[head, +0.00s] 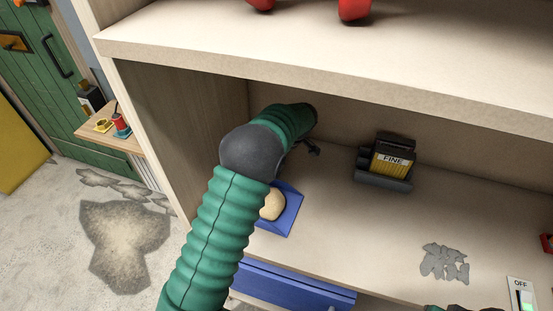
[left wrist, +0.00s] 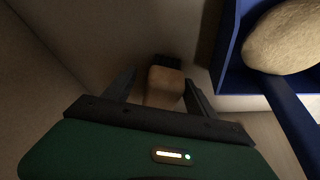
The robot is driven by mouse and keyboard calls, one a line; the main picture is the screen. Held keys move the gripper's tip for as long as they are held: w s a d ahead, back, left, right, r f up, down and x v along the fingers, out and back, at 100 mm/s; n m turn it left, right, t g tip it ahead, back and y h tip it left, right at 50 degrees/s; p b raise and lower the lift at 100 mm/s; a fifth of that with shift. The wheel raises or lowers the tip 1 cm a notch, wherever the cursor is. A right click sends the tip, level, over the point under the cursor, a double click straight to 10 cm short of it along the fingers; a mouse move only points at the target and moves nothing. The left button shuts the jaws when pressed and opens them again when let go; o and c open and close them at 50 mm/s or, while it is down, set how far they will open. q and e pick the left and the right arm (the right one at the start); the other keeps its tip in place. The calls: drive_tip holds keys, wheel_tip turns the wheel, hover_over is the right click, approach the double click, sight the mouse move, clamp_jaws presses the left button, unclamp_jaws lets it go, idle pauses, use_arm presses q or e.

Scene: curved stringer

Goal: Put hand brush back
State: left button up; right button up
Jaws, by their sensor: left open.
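A wooden block with a dark end (left wrist: 164,88), which looks like the hand brush, lies between the fingers of my left gripper (left wrist: 160,80) in the left wrist view. The fingers are open, one on each side of it; I cannot tell if they touch it. In the head view my left arm reaches into the shelf bay, and only a dark finger of the left gripper (head: 313,151) shows. The arm hides the brush there. A small green and dark part at the bottom edge may be my right gripper (head: 455,308); its fingers cannot be made out.
A blue dustpan (head: 290,214) with a beige lump lies beside my left arm; it also shows in the left wrist view (left wrist: 232,75). A dark holder with a "FINE" box (head: 392,158) stands at the back. Grey scraps (head: 444,262) lie front right. The upper shelf (head: 300,50) overhangs the bay.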

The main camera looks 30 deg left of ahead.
use_arm(q)
drive_tip(key=v, duration=0.2)
drive_tip(key=a+v, duration=0.1)
drive_tip(key=v, duration=0.2)
drive_tip(key=shift+w+r, duration=0.15)
drive_tip(key=shift+r, duration=0.05)
drive_tip(key=d+v, duration=0.1)
drive_tip(key=v, duration=0.5)
drive_tip(key=shift+d+r+p, duration=0.15)
drive_tip(key=shift+r+p, duration=0.05)
drive_tip(key=shift+p, duration=0.1)
drive_tip(key=shift+a, duration=0.3)
